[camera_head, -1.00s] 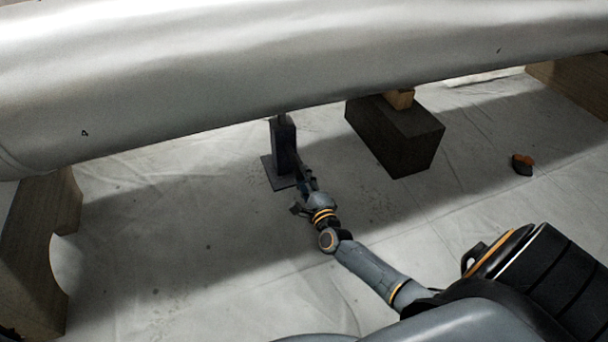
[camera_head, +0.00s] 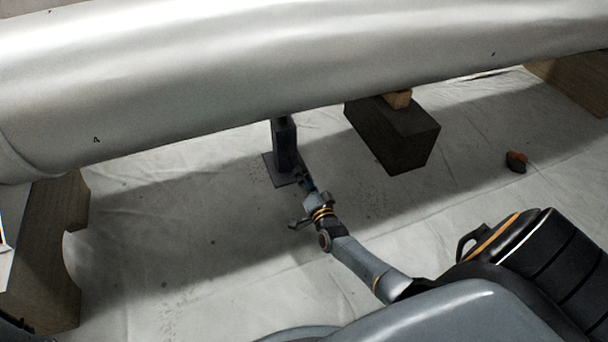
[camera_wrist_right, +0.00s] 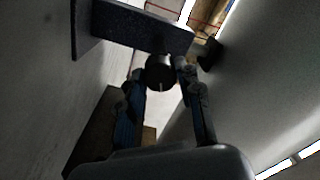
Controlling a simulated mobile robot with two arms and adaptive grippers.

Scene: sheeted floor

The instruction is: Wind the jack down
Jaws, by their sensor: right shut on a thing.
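The jack (camera_head: 284,148) is a dark upright post on a square base plate, standing on the sheeted floor. Its top reaches the underside of a large pale grey cylinder (camera_head: 250,65). My right gripper (camera_head: 303,177) is at the near right side of the jack, low down. In the right wrist view the jack body (camera_wrist_right: 130,27) crosses the top. There the two fingers of my right gripper (camera_wrist_right: 160,84) are closed around a round dark knob (camera_wrist_right: 159,70) on the jack's side. My left gripper is not in view.
A dark block (camera_head: 395,135) with a small wooden piece (camera_head: 398,98) on top stands right of the jack under the cylinder. Wooden cradles stand at the left (camera_head: 45,250) and far right (camera_head: 570,85).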

